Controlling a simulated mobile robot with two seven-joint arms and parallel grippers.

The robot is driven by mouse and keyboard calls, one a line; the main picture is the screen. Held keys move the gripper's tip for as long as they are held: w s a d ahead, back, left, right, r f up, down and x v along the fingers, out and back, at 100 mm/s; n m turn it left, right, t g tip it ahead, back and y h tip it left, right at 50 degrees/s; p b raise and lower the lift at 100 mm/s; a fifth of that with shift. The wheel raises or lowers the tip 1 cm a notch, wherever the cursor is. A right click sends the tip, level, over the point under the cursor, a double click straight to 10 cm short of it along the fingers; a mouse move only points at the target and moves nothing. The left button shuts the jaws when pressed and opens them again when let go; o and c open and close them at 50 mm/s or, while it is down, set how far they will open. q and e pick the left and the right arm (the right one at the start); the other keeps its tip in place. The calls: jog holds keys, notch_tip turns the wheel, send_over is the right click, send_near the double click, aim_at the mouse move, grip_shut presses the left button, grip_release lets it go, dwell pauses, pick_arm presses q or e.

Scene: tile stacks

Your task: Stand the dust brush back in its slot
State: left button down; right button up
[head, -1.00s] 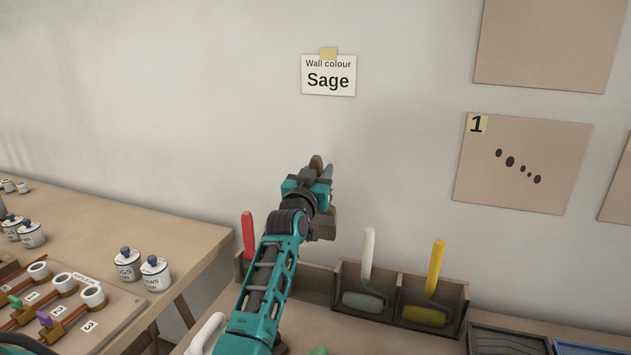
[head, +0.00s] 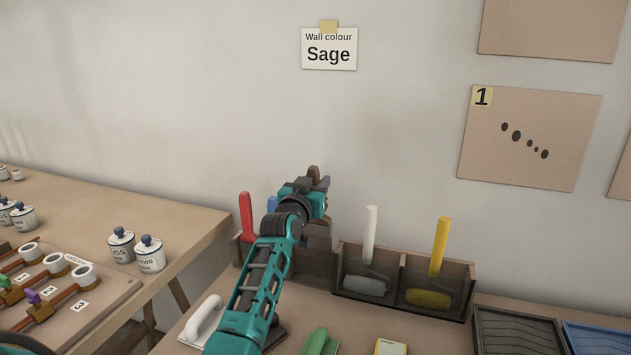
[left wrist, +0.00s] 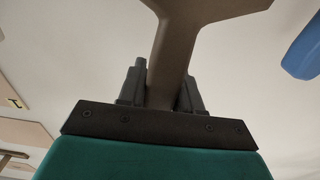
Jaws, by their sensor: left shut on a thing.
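The block overlaps the back of the wooden rack (head: 317,264), over the part left of the white roller. My arm hides much of that part, so I cannot tell whether the block is inside a slot. My right gripper is not in view.
The rack also holds a red handle (head: 246,216), a blue handle (head: 271,204), a white roller (head: 370,235) and a yellow roller (head: 440,246). A white-handled tool (head: 204,318) and a green-handled tool (head: 318,341) lie in front. Paint trays (head: 512,330) lie right.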

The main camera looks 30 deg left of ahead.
aim_at(312, 228)
pick_arm(q)
jog(key=shift+f+b, duration=2.65)
jog(key=shift+f, duration=1.8)
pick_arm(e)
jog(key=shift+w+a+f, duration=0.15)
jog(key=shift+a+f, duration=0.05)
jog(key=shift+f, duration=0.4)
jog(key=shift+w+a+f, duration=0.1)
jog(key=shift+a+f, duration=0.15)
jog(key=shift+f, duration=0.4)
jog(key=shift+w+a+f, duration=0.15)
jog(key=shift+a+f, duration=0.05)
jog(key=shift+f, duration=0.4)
pick_arm(q)
jog(key=shift+f+b, duration=0.35)
jog(key=shift+f, duration=0.35)
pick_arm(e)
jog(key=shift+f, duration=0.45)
pick_arm(q)
jog(key=c, duration=0.7)
grip_release()
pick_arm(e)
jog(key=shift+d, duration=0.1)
pick_arm(q)
jog(key=shift+s, duration=0.15)
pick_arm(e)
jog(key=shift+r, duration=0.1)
